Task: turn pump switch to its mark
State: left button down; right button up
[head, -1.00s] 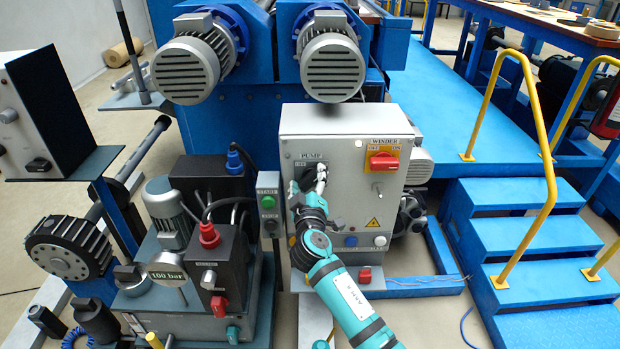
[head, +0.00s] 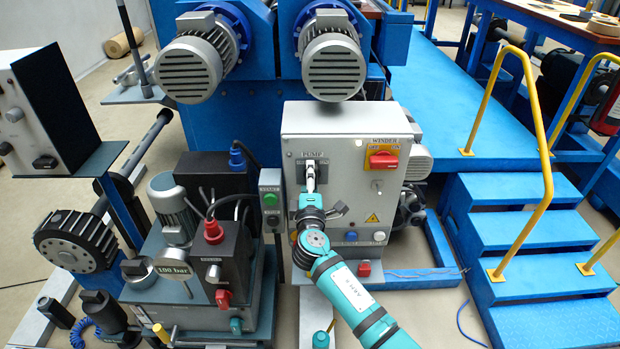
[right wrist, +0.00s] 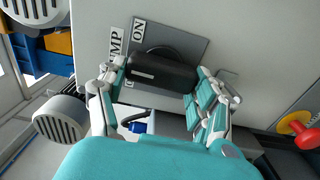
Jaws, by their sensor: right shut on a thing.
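The pump switch (right wrist: 160,72) is a black handle on a dark plate (right wrist: 185,42), on the front of the grey cabinet (head: 345,205). My right gripper (head: 312,180) reaches it from below and hides most of it in the head view. In the right wrist view my right gripper (right wrist: 160,85) has one finger at each end of the handle and is shut on it. An ON label (right wrist: 138,28) is above the handle there; another label below it is mostly hidden. The handle's pale line points to the PUMP label side, between these two labels. My left gripper is out of view.
The red winder switch (head: 383,161) is right of the pump switch. A green-button box (head: 270,200) stands to the left, by the hydraulic unit (head: 205,270). Coloured buttons lie low on the cabinet. Blue steps (head: 520,240) with yellow rails are at right.

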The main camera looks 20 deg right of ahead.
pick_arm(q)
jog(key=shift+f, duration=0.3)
pick_arm(e)
jog(key=shift+f, duration=0.1)
jog(key=o, duration=1.2)
jog(key=shift+c, duration=0.2)
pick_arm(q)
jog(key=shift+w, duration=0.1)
pick_arm(e)
jog(key=shift+s, duration=0.1)
jog(key=v, duration=1.2)
